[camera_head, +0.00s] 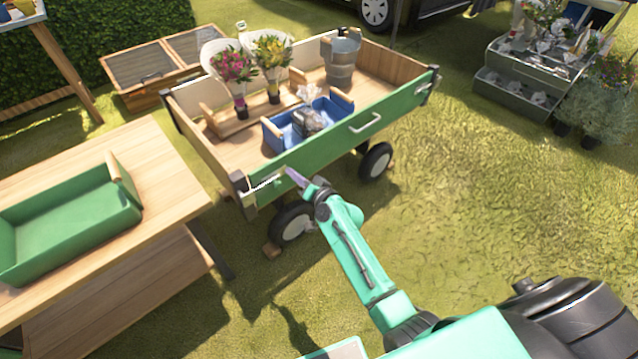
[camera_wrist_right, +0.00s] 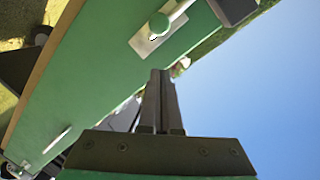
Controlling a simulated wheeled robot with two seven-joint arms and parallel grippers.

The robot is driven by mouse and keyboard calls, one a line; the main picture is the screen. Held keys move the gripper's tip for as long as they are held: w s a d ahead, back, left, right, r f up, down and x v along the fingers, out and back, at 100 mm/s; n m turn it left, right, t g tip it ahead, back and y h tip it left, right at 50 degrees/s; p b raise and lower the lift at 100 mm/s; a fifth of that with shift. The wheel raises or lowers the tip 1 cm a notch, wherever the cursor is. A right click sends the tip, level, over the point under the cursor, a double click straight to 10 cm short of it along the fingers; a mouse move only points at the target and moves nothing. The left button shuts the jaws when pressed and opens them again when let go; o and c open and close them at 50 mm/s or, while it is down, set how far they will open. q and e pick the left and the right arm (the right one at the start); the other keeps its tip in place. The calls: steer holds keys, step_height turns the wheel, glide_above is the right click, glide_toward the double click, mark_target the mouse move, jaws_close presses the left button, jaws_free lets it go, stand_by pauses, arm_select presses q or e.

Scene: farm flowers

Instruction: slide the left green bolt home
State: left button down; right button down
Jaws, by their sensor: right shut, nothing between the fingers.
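The left green bolt (camera_head: 264,184) is a silver bolt on the left end of the wagon's green side board (camera_head: 345,134). In the right wrist view its round green knob (camera_wrist_right: 159,23) stands on a silver plate (camera_wrist_right: 147,43), with a rod running up and right toward the dark corner piece (camera_wrist_right: 232,8). Whether the rod reaches that piece I cannot tell. My right gripper (camera_head: 292,174) is at the board just right of the bolt. In the right wrist view its dark fingers (camera_wrist_right: 160,76) are together and empty, their tips near the plate, apart from the knob. My left gripper is out of view.
The wagon holds a blue crate (camera_head: 283,135), flower bouquets (camera_head: 234,66) and a metal bucket (camera_head: 342,62). A wooden table (camera_head: 160,160) with a green tray (camera_head: 68,247) stands left. Grass at right is open.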

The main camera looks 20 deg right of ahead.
steer(key=v, duration=1)
steer(key=shift+d, duration=0.15)
